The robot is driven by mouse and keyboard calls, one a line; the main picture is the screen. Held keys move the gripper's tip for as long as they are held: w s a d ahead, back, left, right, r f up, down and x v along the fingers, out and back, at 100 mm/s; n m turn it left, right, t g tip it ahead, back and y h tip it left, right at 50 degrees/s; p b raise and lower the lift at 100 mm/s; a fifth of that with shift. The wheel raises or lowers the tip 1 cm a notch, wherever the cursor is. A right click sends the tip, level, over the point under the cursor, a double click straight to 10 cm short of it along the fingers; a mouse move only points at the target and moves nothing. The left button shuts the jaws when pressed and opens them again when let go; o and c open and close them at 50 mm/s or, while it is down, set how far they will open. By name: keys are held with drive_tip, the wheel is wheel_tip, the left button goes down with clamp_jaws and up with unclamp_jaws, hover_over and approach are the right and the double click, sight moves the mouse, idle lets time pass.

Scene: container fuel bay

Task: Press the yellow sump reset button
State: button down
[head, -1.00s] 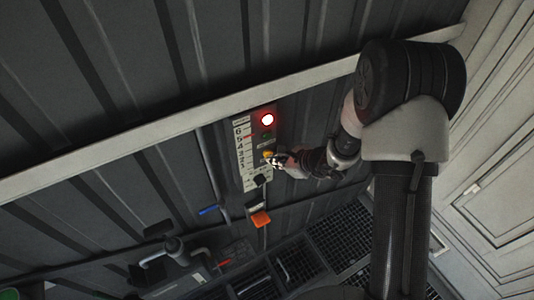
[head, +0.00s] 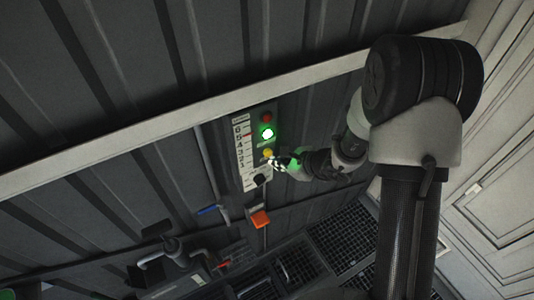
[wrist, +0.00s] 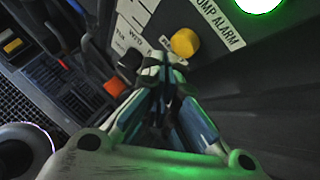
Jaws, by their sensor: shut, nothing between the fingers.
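The yellow button (head: 268,153) sits on a grey wall panel (head: 239,153) with a numbered scale. In the wrist view the yellow button (wrist: 184,43) stands out just beyond my fingertips, beside a label ending in "UMP ALARM". My gripper (head: 276,160) is shut and empty, its tips close to the button; in the wrist view the tips (wrist: 162,62) are just below and left of it. I cannot tell if they touch. On the panel a green lamp (head: 267,132) is lit and the red lamp (head: 267,117) above it is dark.
A black knob (head: 260,180) sits low on the panel; it also shows in the wrist view (wrist: 131,59). An orange box (head: 260,219) and a blue handle (head: 208,210) lie below. Pipework (head: 165,254) and floor grating (head: 343,235) are lower down. A ribbed wall surrounds the panel.

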drive_tip(key=s+d+b, duration=0.2)
drive_tip(key=s, duration=0.1)
drive_tip(key=s+d+b, duration=0.1)
drive_tip(key=s, duration=0.1)
drive_tip(key=shift+d, duration=0.15)
idle(0.3)
idle(0.6)
